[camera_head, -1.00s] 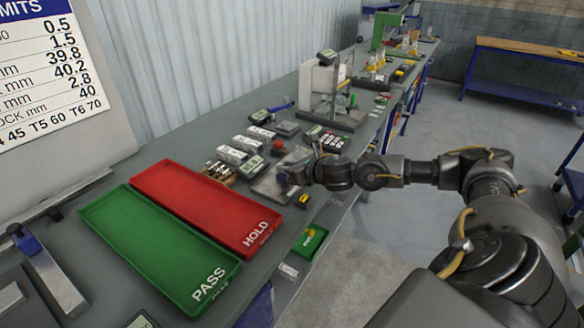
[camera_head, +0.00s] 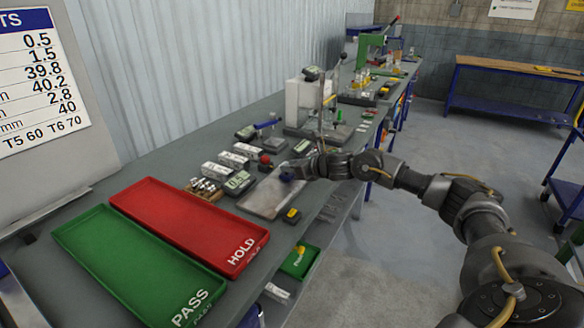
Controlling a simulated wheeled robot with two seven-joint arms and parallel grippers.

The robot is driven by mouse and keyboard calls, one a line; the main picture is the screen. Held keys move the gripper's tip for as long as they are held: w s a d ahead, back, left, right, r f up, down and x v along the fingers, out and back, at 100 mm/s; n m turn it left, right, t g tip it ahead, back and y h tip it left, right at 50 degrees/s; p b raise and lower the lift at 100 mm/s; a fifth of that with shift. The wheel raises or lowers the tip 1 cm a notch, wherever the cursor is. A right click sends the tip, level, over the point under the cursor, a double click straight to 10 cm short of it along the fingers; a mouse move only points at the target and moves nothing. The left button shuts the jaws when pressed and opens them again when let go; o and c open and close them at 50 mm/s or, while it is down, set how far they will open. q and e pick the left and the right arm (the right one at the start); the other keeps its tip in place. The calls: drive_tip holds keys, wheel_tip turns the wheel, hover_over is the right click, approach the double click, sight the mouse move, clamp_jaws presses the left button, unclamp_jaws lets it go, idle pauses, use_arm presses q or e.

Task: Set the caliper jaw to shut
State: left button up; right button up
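I cannot make out a caliper with certainty. A small grey device with a display (camera_head: 246,133) and a blue bar (camera_head: 267,123) beside it lie on the bench, beyond the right gripper; their jaw cannot be read at this size. My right gripper (camera_head: 290,173) is low over the far right part of a grey plate (camera_head: 262,197), with a dark blue piece at its tip. Its fingers are too small and dark to tell open from shut, or whether they touch anything. My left gripper is not in view.
A red HOLD tray (camera_head: 180,215) and a green PASS tray (camera_head: 120,262) fill the near bench. White boxes (camera_head: 233,158) and a readout (camera_head: 238,183) stand left of the plate. A stand (camera_head: 325,115) rises behind the gripper. A yellow-black item (camera_head: 291,215) lies near the bench edge.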

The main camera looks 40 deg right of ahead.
drive_tip(key=shift+o, duration=1.1)
drive_tip(key=shift+d, duration=0.15)
drive_tip(key=shift+o, duration=0.4)
drive_tip(key=shift+s+r, duration=0.1)
drive_tip(key=shift+s, duration=0.25)
drive_tip(key=b+v, duration=0.1)
drive_tip(key=v, duration=0.3)
drive_tip(key=shift+s+d, duration=0.2)
drive_tip(key=shift+s, duration=0.15)
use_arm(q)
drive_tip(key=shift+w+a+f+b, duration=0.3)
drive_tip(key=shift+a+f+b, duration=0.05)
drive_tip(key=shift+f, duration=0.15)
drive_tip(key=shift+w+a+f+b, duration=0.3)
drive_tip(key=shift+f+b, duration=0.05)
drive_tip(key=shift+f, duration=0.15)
use_arm(e)
drive_tip(key=v, duration=0.5)
drive_tip(key=shift+s+r, duration=0.1)
drive_tip(key=shift+r, duration=0.05)
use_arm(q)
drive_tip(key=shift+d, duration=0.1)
